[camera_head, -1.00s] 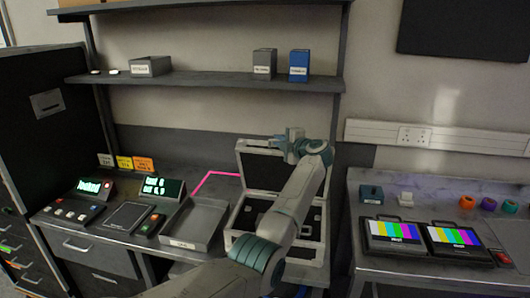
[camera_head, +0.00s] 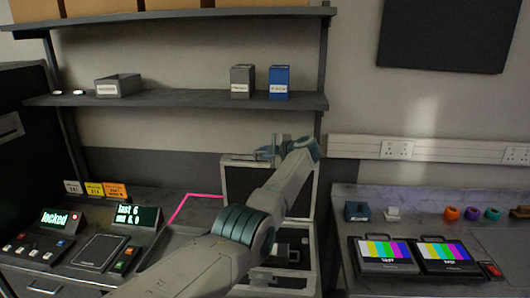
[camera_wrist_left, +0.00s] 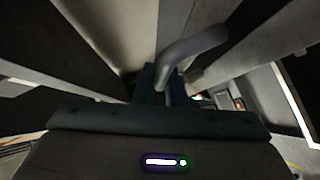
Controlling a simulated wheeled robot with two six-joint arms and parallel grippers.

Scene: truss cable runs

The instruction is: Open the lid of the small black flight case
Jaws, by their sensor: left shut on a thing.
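The small black flight case (camera_head: 313,262) stands on the bench with pale metal edges, partly hidden behind my left arm. Its lid (camera_head: 240,186) is raised and stands about upright at the back, its dark inner face toward me. My left gripper (camera_head: 268,153) is at the lid's top edge, shut on the lid. In the left wrist view, a curved grey bar (camera_wrist_left: 195,45) shows by the fingers (camera_wrist_left: 160,82); I cannot tell which part it is. Dark contents show inside the case. My right gripper is not in view.
A shelf (camera_head: 180,100) with small boxes hangs above the lid. A lit console (camera_head: 62,218) and a keypad display (camera_head: 137,215) stand left of the case. Two colour-bar monitors (camera_head: 388,250) lie on the right bench, with a gap between the benches.

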